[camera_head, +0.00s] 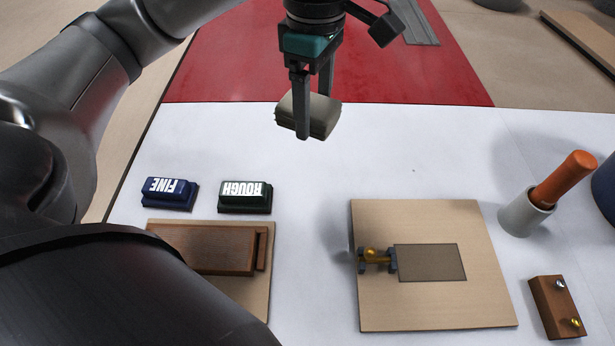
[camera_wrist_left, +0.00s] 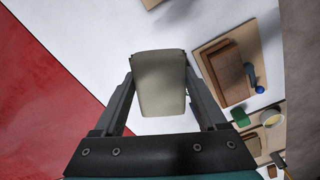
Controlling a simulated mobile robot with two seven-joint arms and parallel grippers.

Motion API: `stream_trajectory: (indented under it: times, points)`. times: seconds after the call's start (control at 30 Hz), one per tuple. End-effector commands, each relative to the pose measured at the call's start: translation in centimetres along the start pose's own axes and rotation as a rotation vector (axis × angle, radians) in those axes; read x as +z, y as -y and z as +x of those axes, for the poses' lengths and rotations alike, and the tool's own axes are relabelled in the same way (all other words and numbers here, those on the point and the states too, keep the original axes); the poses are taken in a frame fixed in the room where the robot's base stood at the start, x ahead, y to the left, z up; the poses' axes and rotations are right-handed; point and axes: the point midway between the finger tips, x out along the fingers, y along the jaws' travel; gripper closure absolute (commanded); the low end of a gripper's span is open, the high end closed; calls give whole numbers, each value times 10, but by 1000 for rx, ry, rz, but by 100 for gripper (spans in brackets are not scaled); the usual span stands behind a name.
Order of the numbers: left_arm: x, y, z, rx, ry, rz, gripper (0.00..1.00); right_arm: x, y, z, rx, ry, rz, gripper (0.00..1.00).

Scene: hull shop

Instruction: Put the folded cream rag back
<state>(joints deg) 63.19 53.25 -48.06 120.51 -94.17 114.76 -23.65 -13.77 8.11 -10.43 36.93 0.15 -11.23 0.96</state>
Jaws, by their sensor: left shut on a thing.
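The folded cream rag (camera_head: 319,115) is between the fingers of my left gripper (camera_head: 302,130), which is shut on it. The rag is held above the white table, near the edge of the red area. In the left wrist view the rag (camera_wrist_left: 160,82) fills the space between the two fingertips (camera_wrist_left: 160,90). My right gripper is not in view.
A blue FINE block (camera_head: 169,193) and a dark ROUGH block (camera_head: 245,196) sit on the white table (camera_head: 310,220). Below them is a board with a brown wooden block (camera_head: 205,249). A board (camera_head: 430,310) with a grey plate, a grey cup (camera_head: 522,215) with an orange handle, and a small brown block (camera_head: 556,306) stand right.

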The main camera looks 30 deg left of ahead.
Motion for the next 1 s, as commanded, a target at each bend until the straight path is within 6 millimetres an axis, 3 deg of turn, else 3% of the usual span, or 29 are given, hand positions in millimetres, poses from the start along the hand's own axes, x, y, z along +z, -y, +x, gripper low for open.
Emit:
stream_trajectory:
  times: [0.13, 0.23, 0.57, 1.0]
  points:
    - [-2, 0, 4, -2, 0, -55, 71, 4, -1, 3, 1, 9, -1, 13]
    - [-2, 0, 16, -3, 0, -59, 71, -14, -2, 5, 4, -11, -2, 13]
    - [-2, 0, 74, -3, 0, -57, 71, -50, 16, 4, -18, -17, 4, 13]
    - [-2, 0, 148, -2, 0, -55, 71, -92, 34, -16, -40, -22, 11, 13]
